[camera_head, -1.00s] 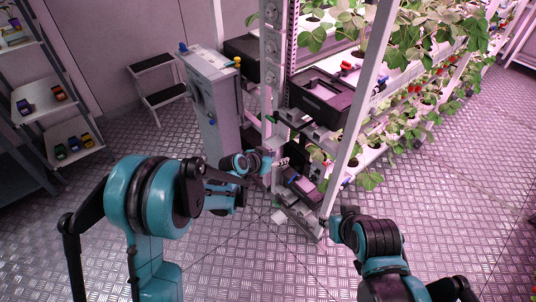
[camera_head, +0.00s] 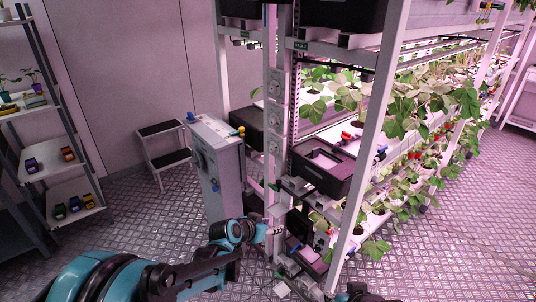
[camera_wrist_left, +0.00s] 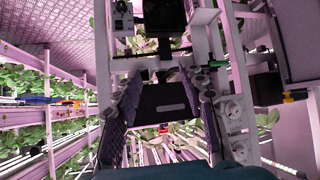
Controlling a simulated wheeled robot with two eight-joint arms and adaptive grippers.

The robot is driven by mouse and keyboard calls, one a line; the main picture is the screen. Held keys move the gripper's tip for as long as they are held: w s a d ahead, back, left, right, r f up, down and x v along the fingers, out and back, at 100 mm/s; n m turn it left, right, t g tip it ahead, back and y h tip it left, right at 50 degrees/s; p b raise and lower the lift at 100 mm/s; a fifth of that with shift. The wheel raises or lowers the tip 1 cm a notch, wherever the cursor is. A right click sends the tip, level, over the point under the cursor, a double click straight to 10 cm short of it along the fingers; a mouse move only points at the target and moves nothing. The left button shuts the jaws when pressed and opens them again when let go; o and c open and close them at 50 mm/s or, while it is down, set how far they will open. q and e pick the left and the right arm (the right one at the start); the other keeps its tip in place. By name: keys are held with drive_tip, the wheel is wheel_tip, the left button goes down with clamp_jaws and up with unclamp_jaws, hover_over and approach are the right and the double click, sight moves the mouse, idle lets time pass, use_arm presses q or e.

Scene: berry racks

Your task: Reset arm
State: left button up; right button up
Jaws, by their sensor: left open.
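My left arm, teal and black, comes in from the lower left of the head view. Its gripper (camera_head: 278,231) is beside the near end of the plant rack (camera_head: 372,130), close to the rack's lower front post. In the left wrist view, the two dark fingers (camera_wrist_left: 160,78) stand apart with nothing held between them. Rack parts and a dark box (camera_wrist_left: 165,97) show behind the gap. Whether the fingers touch the rack cannot be told. Of my right arm only a small dark piece shows at the bottom edge of the head view; its gripper is out of view.
A grey cabinet (camera_head: 217,160) stands left of the rack, near my left gripper. A step stool (camera_head: 165,158) is behind it. A shelf (camera_head: 45,165) with small colored items is at far left. A black crate (camera_head: 325,168) sits on the rack. Floor right of the rack is clear.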

use_arm(q)
drive_tip(key=s+a+r+n+y, duration=0.3)
drive_tip(key=s+a+r, duration=0.4)
drive_tip(key=s+a, duration=0.45)
drive_tip(key=s+a+n+y, duration=0.1)
drive_tip(key=s+a, duration=0.3)
drive_tip(key=s, duration=0.4)
drive_tip(key=s+a+f+n+g+y, duration=0.1)
drive_tip(key=s+a, duration=0.3)
drive_tip(key=s, duration=0.4)
drive_tip(key=shift+s+n+y, duration=0.15)
drive_tip(key=shift+n+y, duration=0.45)
drive_tip(key=shift+n, duration=0.2)
